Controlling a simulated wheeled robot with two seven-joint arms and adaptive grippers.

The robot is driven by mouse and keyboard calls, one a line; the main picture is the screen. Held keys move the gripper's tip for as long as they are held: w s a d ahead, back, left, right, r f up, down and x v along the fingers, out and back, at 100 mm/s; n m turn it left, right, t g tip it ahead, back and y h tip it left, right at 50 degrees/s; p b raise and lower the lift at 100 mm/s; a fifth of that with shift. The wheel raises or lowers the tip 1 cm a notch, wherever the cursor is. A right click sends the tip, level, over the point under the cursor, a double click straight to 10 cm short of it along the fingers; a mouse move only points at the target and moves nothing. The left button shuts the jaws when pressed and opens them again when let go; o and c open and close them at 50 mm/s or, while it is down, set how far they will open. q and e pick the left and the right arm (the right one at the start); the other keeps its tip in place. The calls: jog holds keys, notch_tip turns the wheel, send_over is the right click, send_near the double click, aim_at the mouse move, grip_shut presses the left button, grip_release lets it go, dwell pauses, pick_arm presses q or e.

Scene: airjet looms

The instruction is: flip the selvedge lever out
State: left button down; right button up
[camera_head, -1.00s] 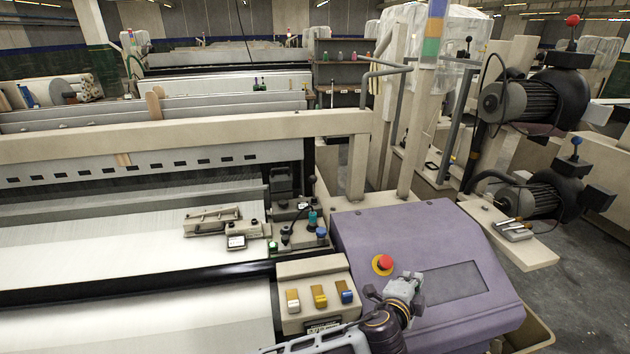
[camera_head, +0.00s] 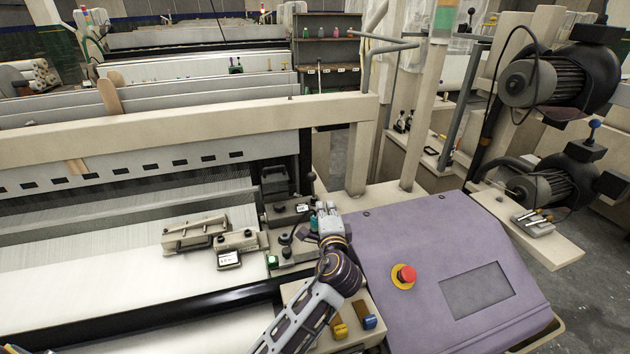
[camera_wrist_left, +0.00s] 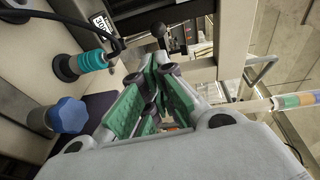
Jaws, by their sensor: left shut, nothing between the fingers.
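A lever with a black ball knob (camera_head: 311,175) stands upright behind the small control block at the loom's right end; I take it to be the selvedge lever, though no label shows this. A ball-topped lever also shows in the left wrist view (camera_wrist_left: 158,30), beyond the fingers. My left gripper (camera_head: 325,210) is over the block, in front of that lever and apart from it. Its green-padded fingers (camera_wrist_left: 155,88) are shut and empty. A teal knob (camera_wrist_left: 92,62) and a blue knob (camera_wrist_left: 68,113) are beside them. My right gripper is not in view.
A purple cover (camera_head: 420,235) with a red button (camera_head: 404,275) lies right of my arm. A beige bracket (camera_head: 195,233) sits on the white cloth to the left. A beige beam (camera_head: 180,125) crosses behind.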

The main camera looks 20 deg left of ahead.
pick_arm(q)
jog(key=shift+a, duration=0.35)
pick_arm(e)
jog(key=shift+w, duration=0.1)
pick_arm(q)
jog(key=shift+s+d+r, duration=0.1)
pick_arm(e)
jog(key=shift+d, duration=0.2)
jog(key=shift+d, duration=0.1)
pick_arm(q)
jog(key=p+x, duration=0.2)
jog(key=x, duration=1.2)
jog(key=shift+p, duration=0.4)
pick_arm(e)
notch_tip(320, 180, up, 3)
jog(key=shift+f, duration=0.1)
pick_arm(q)
jog(key=shift+a, duration=0.25)
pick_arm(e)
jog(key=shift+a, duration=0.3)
